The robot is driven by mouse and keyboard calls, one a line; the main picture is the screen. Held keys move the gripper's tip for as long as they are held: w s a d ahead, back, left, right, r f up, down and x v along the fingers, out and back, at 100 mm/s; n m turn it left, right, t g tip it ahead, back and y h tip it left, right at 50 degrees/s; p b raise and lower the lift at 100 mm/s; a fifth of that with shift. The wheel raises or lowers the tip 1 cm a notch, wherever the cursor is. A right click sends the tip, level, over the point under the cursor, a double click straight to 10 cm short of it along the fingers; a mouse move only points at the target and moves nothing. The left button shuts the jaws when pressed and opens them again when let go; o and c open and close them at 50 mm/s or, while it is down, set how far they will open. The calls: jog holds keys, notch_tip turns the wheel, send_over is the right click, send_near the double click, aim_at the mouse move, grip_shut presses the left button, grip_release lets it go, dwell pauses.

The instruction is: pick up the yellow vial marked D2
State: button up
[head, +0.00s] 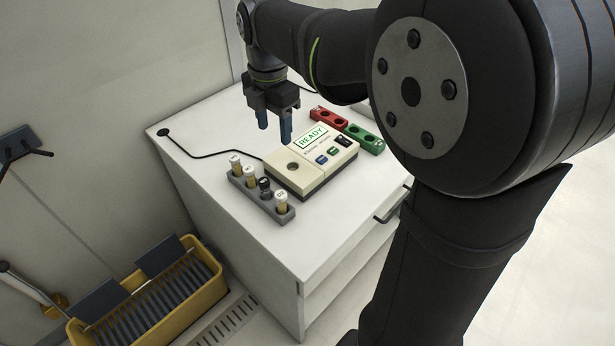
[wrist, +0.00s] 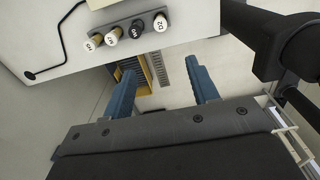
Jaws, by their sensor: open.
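The vial marked D2 (head: 281,200) has a white cap over a yellowish body. It stands upright in the near-right end slot of a grey rack (head: 243,187) on the white cabinet top. Its labelled cap (wrist: 160,22) is at the right end of the row in the wrist view. The lower part of the vial is hidden in the rack.
Other vials (head: 250,173) share the rack, one black-capped (head: 265,186). A scale reading READY (head: 292,167) stands beside it. Red (head: 328,119) and green (head: 364,138) blocks with holes lie beyond. A black cable (head: 205,155) crosses the top. A yellow bin (head: 212,289) is on the floor.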

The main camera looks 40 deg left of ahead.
jog(key=shift+f, duration=0.1)
jog(key=m, duration=1.6)
send_over(281, 201)
jog(key=a, duration=0.1)
notch_tip(281, 201, down, 8)
jog(key=f, duration=1.2)
jog(key=shift+w+a, duration=0.15)
jog(key=shift+w, duration=0.15)
jog(key=shift+w+f, duration=0.15)
jog(key=shift+f, duration=1.15)
jog(key=shift+w+f, duration=0.1)
jog(key=shift+f, duration=1.15)
jog(key=c, duration=1)
jog(key=shift+c, duration=0.2)
